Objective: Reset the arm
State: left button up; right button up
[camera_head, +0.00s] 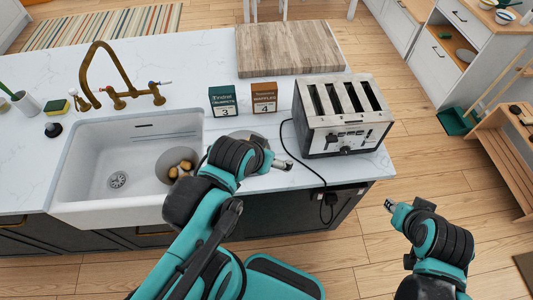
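My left arm (205,195) reaches up from the bottom middle, bent over the counter's front edge. Its gripper (283,164) points right, above the counter between the sink and the toaster. It is small in view, and I cannot tell whether its fingers are open or shut. My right arm (440,245) is at the lower right, over the wooden floor. Its gripper (389,205) points left and up, apart from the counter corner. Its fingers are too small to read. I see nothing clearly held by either gripper.
A toaster (345,137) with a cord stands at the counter's right end. Two small boxes, green (222,101) and brown (264,98), stand behind my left gripper. The white sink (90,165) holds a grey bowl (168,160). A wooden shelf (510,165) stands right.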

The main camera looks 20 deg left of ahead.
notch_tip(320, 180, down, 10)
jog(key=b, duration=1)
jog(key=shift+f, duration=0.2)
